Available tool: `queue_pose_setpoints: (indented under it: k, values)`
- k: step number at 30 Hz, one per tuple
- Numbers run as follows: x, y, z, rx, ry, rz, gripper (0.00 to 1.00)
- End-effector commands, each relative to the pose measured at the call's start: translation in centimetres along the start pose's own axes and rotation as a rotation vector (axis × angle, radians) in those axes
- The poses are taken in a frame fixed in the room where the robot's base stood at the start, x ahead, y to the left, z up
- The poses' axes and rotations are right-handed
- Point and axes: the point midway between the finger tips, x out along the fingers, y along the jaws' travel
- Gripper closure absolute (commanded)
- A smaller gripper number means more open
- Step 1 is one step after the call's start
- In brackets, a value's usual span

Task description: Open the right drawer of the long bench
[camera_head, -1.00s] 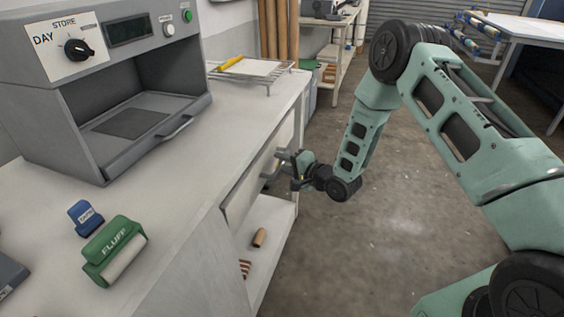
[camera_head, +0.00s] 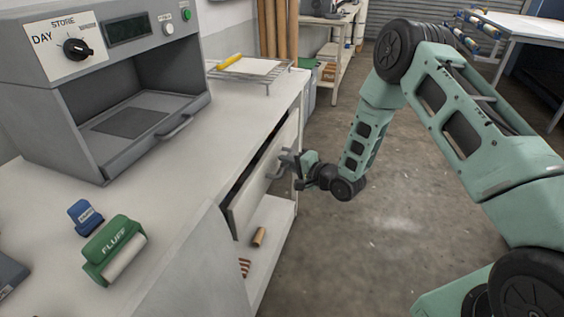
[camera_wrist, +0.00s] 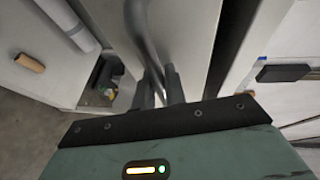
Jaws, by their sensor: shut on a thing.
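The long bench (camera_head: 190,190) has a pale top and runs from the lower left toward the back. Its right drawer (camera_head: 247,198) stands partly open, with a dark gap between its front and the bench top. My gripper (camera_head: 287,166) is at the drawer front, shut on the grey drawer handle (camera_head: 277,173). In the wrist view, the fingers of my gripper (camera_wrist: 160,88) close around the curved bar of the handle (camera_wrist: 143,35). The drawer front (camera_wrist: 185,30) lies behind it. The drawer's inside is mostly hidden.
A grey press (camera_head: 120,85), a green roller marked FLUFF (camera_head: 114,248), a blue block (camera_head: 85,217) and a wire rack (camera_head: 250,70) stand on the bench top. A small brown cylinder (camera_head: 259,236) lies on the lower shelf. The concrete floor (camera_head: 400,235) beside the bench is clear.

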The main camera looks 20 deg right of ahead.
Motion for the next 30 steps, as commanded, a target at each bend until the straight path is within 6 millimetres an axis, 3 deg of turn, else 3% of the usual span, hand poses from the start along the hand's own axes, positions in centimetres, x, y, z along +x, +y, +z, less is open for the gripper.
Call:
queue_pose_setpoints:
  k: [21, 30]
  values:
    - [-16.9, 3.8, -7.1, 0.003, 0.007, 0.002, 1.00]
    - [-22.0, 5.0, -9.1, 0.002, 0.003, 0.002, 1.00]
